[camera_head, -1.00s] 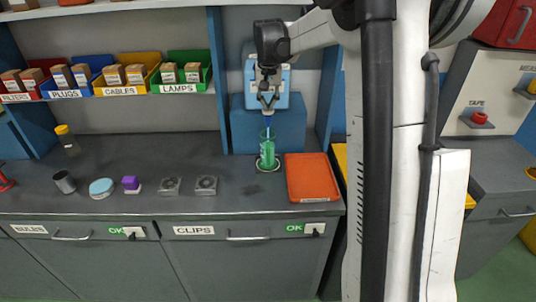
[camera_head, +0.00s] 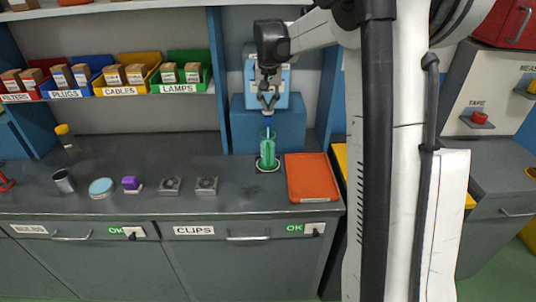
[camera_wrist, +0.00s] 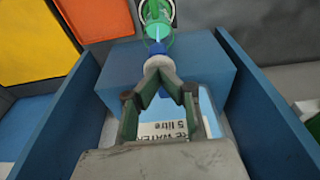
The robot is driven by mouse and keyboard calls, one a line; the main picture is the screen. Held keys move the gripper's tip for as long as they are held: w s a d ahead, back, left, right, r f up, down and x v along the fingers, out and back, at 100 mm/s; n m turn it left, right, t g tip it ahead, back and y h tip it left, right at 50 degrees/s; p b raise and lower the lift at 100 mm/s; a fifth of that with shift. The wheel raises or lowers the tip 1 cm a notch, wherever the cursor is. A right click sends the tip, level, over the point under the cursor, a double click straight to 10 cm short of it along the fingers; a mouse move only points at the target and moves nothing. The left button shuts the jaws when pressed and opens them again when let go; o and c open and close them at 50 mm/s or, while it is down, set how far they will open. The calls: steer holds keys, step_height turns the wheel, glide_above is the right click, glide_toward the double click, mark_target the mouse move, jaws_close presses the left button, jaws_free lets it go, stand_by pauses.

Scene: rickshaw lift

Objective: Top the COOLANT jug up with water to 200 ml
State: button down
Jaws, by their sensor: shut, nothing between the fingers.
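A clear green jug (camera_head: 267,158), its label not legible, stands on a dark round base on the counter below the water dispenser (camera_head: 268,130). My gripper (camera_head: 268,108) points down in front of the dispenser, above the jug. In the wrist view, my gripper (camera_wrist: 161,84) has its fingertips together at a grey and blue tap (camera_wrist: 158,64), with nothing held. A thin pale blue stream runs between the tap and the green jug (camera_wrist: 157,18). Part of a label reading "RE WATER 5 litre" (camera_wrist: 165,133) shows between the fingers. The water level cannot be read.
An orange tray (camera_head: 307,178) lies right of the jug. Two grey square pieces (camera_head: 188,185), a purple block (camera_head: 131,183), a light blue round item (camera_head: 101,187) and a metal cup (camera_head: 64,181) stand to the left. Blue panels flank the dispenser closely.

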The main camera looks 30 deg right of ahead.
steer(key=shift+r+p, duration=1.5)
steer(key=shift+r, duration=1.55)
steer(key=s+a+r+n+t+b, duration=0.1)
steer(key=s+a+n+b, duration=0.15)
steer(key=s+a, duration=0.65)
steer(key=s+a+f+n+t+b, duration=0.1)
steer(key=s+a+f, duration=0.3)
steer(key=s, duration=0.4)
steer(key=s+a+f+n+t+b, duration=0.1)
steer(key=s+a+f+b, duration=0.2)
steer(key=s, duration=0.6)
steer(key=s+a+f+n+t+y+b, duration=0.1)
steer(key=s+a+f+t+b, duration=0.1)
steer(key=s+f, duration=0.4)
steer(key=s+a+b, duration=0.1)
steer(key=s+a, duration=0.1)
steer(key=shift+s+a, duration=0.3)
steer(key=shift+s, duration=0.05)
steer(key=c, duration=2.4)
jaws_free()
steer(key=shift+c, duration=0.2)
